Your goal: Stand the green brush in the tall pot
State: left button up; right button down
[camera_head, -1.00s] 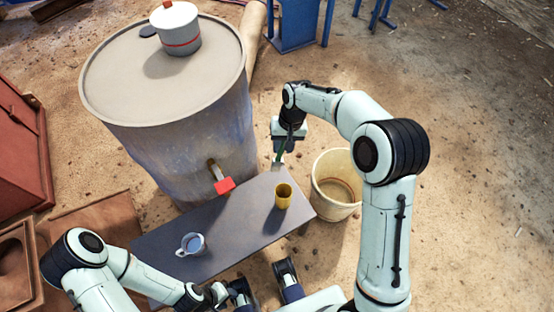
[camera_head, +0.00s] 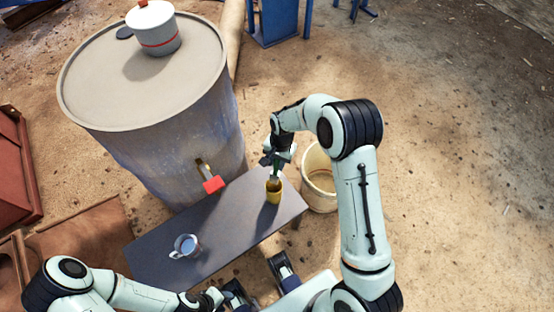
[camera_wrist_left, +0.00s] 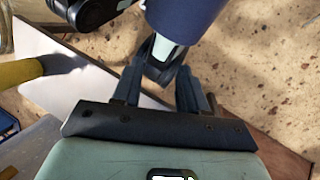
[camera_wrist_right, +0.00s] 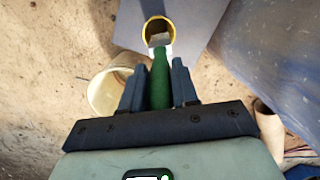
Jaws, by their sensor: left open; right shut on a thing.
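The tall yellow pot (camera_head: 273,197) stands upright near the right end of the dark bench. My right gripper (camera_head: 276,157) is above it, shut on the handle of the green brush (camera_wrist_right: 160,80). The brush points down, its pale ferrule (camera_head: 275,175) just above the pot and its bristle end at the pot's mouth. In the right wrist view the bristle end overlaps the opening of the pot (camera_wrist_right: 173,26); I cannot tell how deep it reaches. My left gripper (camera_wrist_left: 160,80) is open and empty, low beside the bench's front edge.
A pale mug with blue inside (camera_head: 187,246) stands on the bench (camera_head: 160,255) to the left. A cream bucket (camera_head: 321,190) is on the ground right of the bench. A large drum (camera_head: 180,150) with a red-handled tap (camera_head: 213,184) and a lidded pot (camera_head: 157,32) stands behind.

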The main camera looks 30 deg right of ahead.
jog(key=shift+f+b, duration=2.5)
jog(key=shift+f, duration=1.45)
notch_tip(320, 180, down, 2)
jog(key=shift+f+b, duration=0.1)
jog(key=shift+b, duration=0.55)
pick_arm(q)
jog(key=w+a+f+t+b, duration=0.1)
jog(key=w+f+t, duration=0.1)
jog(key=w+f, duration=0.3)
jog(key=shift+a+f+y, duration=0.2)
jog(key=shift+f+y, duration=0.1)
jog(key=shift+f, duration=0.8)
pick_arm(e)
jog(key=shift+f, duration=0.9)
jog(key=c, duration=0.8)
grip_release()
jog(key=shift+r, duration=0.15)
notch_tip(320, 180, up, 13)
jog(key=p, duration=0.3)
send_over(277, 172)
jog(key=w+d, duration=0.1)
jog(key=d, duration=0.1)
jog(key=shift+w+d, duration=0.15)
pick_arm(q)
jog(key=shift+g, duration=0.6)
jog(key=s+r, duration=0.1)
jog(key=s+d+r, duration=0.1)
jog(key=s+r, duration=0.1)
jog(key=shift+s+d+r, duration=0.1)
jog(key=shift+d, duration=0.05)
